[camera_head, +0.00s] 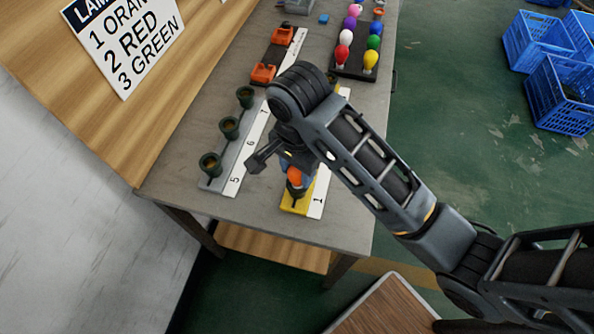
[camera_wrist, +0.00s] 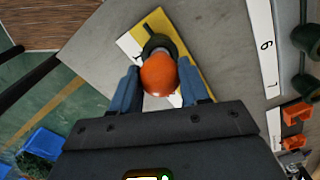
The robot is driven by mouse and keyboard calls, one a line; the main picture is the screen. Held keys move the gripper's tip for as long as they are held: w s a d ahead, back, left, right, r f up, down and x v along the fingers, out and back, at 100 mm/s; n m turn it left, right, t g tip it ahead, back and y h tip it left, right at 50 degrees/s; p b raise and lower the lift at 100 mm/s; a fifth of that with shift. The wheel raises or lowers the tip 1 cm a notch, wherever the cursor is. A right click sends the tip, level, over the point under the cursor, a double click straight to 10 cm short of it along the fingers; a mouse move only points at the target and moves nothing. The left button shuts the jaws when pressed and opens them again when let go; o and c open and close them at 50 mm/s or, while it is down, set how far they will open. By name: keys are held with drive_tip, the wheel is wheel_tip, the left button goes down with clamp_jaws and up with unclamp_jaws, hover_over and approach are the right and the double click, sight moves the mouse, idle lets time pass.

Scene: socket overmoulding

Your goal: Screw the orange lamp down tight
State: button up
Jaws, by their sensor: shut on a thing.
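The orange lamp (camera_head: 294,176) stands in a dark socket (camera_head: 297,190) on the yellow end of the strip marked 1 (camera_head: 318,200). In the wrist view the lamp's round orange bulb (camera_wrist: 159,74) sits between the two blue fingers, with the dark socket (camera_wrist: 157,42) just beyond it. My gripper (camera_wrist: 160,88) is shut on the orange lamp from above. My arm hides part of the strip in the head view. How deep the lamp's base sits in the socket cannot be told.
A grey strip with several empty dark sockets (camera_head: 228,128) stands left of the lamp. A dark tray (camera_head: 350,74) of coloured lamps lies at the far end. Orange blocks (camera_head: 263,73) sit behind. A sign (camera_head: 125,40) leans at upper left. Blue crates (camera_head: 558,95) stand on the floor.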

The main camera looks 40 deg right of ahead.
drive_tip(key=shift+m, duration=0.8)
drive_tip(key=m, duration=0.4)
drive_tip(key=shift+m, duration=0.3)
drive_tip(key=o, duration=1)
